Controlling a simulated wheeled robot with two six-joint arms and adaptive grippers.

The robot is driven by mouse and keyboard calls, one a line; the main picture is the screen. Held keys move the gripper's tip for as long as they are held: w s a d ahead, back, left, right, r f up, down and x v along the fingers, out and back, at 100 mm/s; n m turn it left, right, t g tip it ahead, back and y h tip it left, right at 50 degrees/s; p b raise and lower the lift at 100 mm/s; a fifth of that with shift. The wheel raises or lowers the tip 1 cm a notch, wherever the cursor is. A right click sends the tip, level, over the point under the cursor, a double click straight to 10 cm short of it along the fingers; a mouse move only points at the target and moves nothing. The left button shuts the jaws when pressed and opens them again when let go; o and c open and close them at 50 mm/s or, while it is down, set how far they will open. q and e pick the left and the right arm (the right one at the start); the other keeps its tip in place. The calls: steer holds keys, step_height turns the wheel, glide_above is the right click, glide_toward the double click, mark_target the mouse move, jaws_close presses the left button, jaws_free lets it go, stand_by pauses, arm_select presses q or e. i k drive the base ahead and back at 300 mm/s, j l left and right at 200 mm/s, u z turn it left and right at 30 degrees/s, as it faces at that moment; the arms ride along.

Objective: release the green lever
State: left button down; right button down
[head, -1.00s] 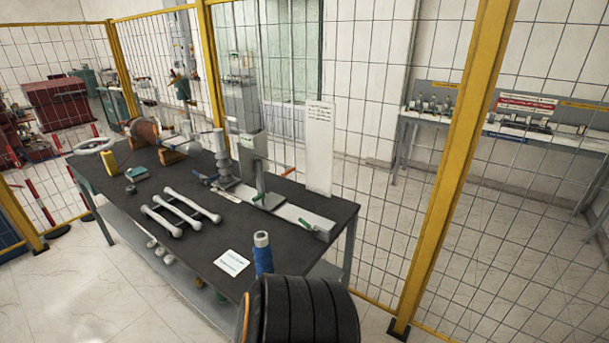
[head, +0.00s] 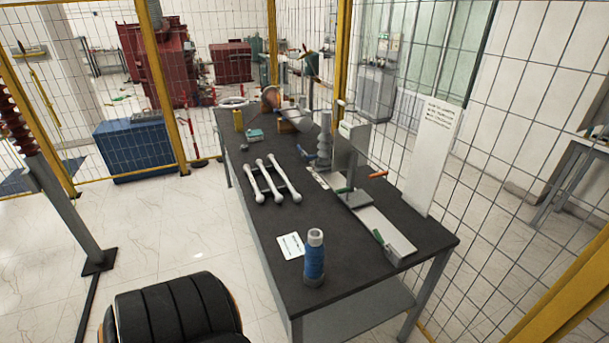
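A small green lever (head: 378,236) sits on the white bar of a press-like fixture (head: 352,170) on the right side of the dark table. It lies near the fixture's near end, slanted against the white block there. An orange-red handle (head: 378,174) sticks out from the fixture's upright. Neither of my grippers is in view.
The dark table (head: 335,225) also carries a blue-wrapped cylinder (head: 314,262), a white card (head: 291,245) and white rods (head: 280,175). A white sign (head: 432,140) stands behind the fixture. A black ribbed object (head: 175,318) is at lower left. Open floor lies left of the table.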

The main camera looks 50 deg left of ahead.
mark_target(387, 250)
steer(key=i+l+u, duration=0.15)
steer(key=u, duration=0.35)
steer(key=i+l+u, duration=0.35)
steer(key=u, duration=0.15)
steer(key=i+l+u, duration=0.15)
steer(key=l+u, duration=0.2)
steer(key=u, duration=0.15)
steer(key=i+l+u, duration=0.1)
steer(key=l+u, duration=0.7)
steer(key=u, duration=0.15)
